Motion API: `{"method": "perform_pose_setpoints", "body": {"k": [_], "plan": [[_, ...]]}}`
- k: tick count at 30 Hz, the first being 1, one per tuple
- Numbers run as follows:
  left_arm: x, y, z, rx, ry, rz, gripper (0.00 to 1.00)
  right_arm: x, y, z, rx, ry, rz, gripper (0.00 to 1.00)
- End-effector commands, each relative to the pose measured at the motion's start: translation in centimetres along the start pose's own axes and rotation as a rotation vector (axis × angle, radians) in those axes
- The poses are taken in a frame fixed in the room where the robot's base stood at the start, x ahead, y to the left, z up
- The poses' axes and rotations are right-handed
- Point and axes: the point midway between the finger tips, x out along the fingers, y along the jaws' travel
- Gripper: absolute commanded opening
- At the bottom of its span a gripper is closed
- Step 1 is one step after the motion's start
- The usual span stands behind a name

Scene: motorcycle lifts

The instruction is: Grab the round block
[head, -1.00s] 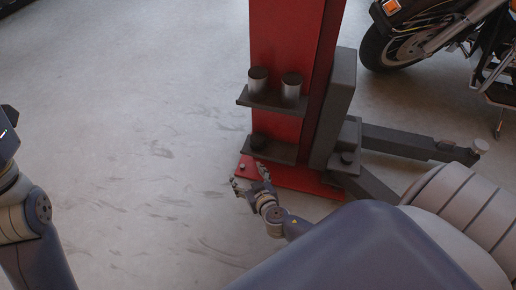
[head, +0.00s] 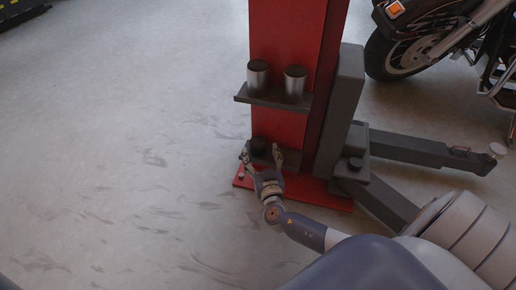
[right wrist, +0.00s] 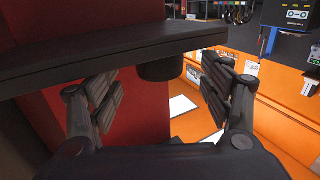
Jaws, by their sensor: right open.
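The round block (head: 258,145) is a short dark cylinder at the lower shelf of the red lift post. In the right wrist view the round block (right wrist: 161,68) shows against the dark shelf (right wrist: 120,53), between my spread fingers and farther out than the fingertips seem to be. My right gripper (head: 262,157) is open, its fingers on either side of the block in the head view. I cannot tell whether either finger touches it. The right gripper (right wrist: 160,90) holds nothing. My left gripper is out of view.
The red lift post (head: 280,40) has an upper shelf (head: 275,99) with two metal cylinders (head: 259,77) above the gripper. A dark lift arm (head: 420,150) reaches right, and a motorcycle (head: 430,35) stands behind. The floor on the left is clear.

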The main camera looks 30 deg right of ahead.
Motion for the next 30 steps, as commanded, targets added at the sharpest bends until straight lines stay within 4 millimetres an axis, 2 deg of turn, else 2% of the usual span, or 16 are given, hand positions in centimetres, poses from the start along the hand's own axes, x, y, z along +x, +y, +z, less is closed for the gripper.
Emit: {"method": "perform_pose_setpoints", "body": {"k": [7,12,20,27,30], "plan": [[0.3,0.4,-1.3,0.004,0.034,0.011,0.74,3.3,0.1,-0.1,0.0,0.002,0.001,0.73],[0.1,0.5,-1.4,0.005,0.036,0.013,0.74,5.0,0.0,-0.2,0.0,0.0,0.001,0.73],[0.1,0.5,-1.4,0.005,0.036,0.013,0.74,5.3,0.0,-0.2,-0.001,-0.002,-0.001,0.73],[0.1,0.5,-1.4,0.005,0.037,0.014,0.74,5.3,0.0,-0.2,-0.001,-0.002,0.0,0.21],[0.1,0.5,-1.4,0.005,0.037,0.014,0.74,5.3,0.0,-0.3,0.0,-0.001,0.0,0.21]]}}
